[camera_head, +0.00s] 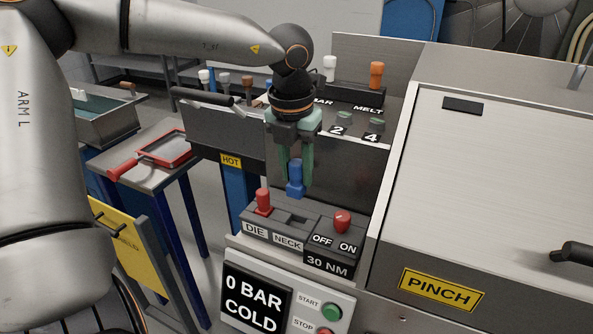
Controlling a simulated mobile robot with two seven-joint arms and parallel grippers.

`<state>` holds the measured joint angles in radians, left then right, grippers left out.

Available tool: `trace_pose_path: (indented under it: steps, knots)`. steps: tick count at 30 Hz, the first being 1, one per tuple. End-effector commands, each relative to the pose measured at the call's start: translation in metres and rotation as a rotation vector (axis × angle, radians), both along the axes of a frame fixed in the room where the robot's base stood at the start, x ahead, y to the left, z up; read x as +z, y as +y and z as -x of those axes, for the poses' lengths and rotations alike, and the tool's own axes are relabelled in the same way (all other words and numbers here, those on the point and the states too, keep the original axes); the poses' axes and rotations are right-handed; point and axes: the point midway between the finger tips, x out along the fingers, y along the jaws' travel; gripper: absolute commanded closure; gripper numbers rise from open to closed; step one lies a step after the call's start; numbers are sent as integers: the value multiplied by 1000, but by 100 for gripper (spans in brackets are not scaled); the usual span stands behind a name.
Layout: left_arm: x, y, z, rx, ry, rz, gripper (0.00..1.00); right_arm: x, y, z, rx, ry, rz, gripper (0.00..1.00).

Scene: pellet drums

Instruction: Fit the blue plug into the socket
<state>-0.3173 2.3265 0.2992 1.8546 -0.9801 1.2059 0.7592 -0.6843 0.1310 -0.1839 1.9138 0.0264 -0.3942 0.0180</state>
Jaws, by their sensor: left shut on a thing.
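A blue plug (295,179) hangs between the fingers of my left gripper (295,172), which is shut on it. The plug is upright, just above the dark socket block (255,232). The block has an empty-looking opening (291,218) behind the NECK label, slightly below the plug. A red plug (263,201) stands in the block's DIE place to the left. A red knob (341,221) sits at the block's right by the OFF and ON labels. My right gripper is out of view.
Behind the gripper, a rack holds an orange plug (376,75) and a white plug (329,68). A steel cover with a PINCH label (438,289) rises close on the right. A red-framed screen (165,149) lies on a side table at left.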

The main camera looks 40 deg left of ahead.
Motion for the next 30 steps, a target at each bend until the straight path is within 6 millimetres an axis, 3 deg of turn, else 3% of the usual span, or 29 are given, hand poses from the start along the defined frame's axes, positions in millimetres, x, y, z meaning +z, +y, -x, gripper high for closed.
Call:
trace_pose_path:
  steps: [9, 16, 30]
  knots:
    - [-30, 0, 0, -1, 0, 0, 100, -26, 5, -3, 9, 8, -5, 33]
    - [-51, 0, 0, -2, -1, -1, 100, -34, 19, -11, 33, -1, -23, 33]
    - [-57, 0, 0, -2, 0, 0, 100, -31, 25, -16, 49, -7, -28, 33]
